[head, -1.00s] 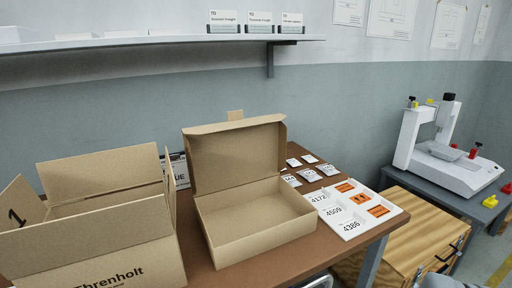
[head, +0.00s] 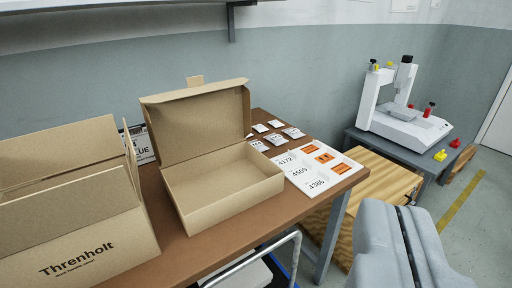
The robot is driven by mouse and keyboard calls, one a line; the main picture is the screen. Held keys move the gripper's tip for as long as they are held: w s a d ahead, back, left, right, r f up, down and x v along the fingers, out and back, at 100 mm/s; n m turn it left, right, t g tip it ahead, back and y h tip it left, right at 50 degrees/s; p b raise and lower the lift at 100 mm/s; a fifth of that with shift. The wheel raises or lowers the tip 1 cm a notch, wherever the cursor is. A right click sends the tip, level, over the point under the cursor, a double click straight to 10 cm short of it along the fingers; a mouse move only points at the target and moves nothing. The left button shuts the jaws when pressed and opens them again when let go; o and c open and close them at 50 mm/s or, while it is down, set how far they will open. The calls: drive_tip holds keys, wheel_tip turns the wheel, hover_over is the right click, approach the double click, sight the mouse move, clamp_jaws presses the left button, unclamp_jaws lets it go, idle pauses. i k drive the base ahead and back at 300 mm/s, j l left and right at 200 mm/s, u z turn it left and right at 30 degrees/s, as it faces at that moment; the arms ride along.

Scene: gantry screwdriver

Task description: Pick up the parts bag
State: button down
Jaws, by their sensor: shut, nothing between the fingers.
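Several small parts bags (head: 275,138) lie on the brown table, behind the white tray and to the right of the open box. They are small, pale and flat, with dark print; one is partly hidden by the box. I cannot tell which one is the task's bag. My gripper (head: 408,235) is at the lower right of the head view, grey, with its two fingers shut together and nothing between them. It appears in front of the table's right end, apart from the bags.
A wooden crate (head: 375,190) and a gantry machine (head: 408,128) stand at right. A shelf overhangs the upper left.

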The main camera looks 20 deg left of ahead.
sight(256, 143)
drive_tip(key=i+l+u, duration=0.3)
drive_tip(key=i, duration=0.3)
drive_tip(key=i+l+u, duration=0.3)
drive_tip(key=i+l, duration=0.25)
